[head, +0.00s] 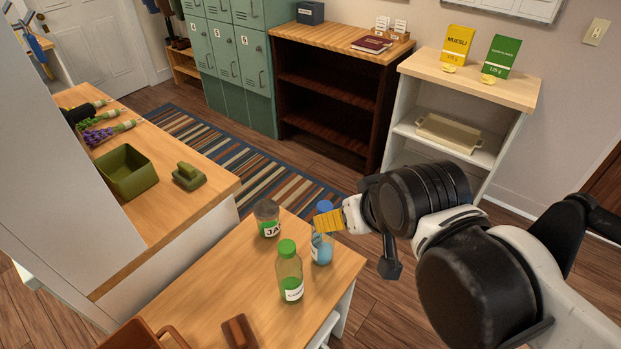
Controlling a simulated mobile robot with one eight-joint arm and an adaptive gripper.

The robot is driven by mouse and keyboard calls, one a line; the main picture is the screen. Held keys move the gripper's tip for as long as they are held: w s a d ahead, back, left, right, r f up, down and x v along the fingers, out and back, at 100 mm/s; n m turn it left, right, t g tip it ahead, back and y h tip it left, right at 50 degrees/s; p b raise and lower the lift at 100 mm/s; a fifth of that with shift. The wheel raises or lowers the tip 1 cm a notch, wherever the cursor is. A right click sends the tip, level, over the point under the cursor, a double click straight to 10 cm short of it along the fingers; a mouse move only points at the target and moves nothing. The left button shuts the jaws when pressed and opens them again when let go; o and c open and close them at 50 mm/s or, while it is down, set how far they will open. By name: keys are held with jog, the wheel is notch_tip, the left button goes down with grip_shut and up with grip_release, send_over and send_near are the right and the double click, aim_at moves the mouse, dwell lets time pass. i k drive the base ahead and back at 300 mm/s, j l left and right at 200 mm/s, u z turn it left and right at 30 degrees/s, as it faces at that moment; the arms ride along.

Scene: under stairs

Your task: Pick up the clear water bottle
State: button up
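The clear water bottle (321,249), with a blue cap, bluish contents and a pale label, stands upright near the right edge of the small wooden table. My gripper (328,221) comes in from the right, its yellow ribbed finger in front of the bottle's neck, just below the cap. The finger hides part of the bottle's upper body. I cannot tell whether it touches the bottle. Only one finger shows clearly, so the opening between the fingers is hidden.
A green-capped bottle (289,272) stands close to the water bottle's lower left, and a labelled jar (267,219) to its upper left. A brown block (239,333) and a brown container (158,338) are at the front. A counter (205,205) with a green bin (127,173) lies left.

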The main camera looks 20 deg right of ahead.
aim_at(323, 245)
jog(key=k+j+z, duration=0.85)
jog(key=k+z, duration=0.25)
jog(key=i, duration=0.1)
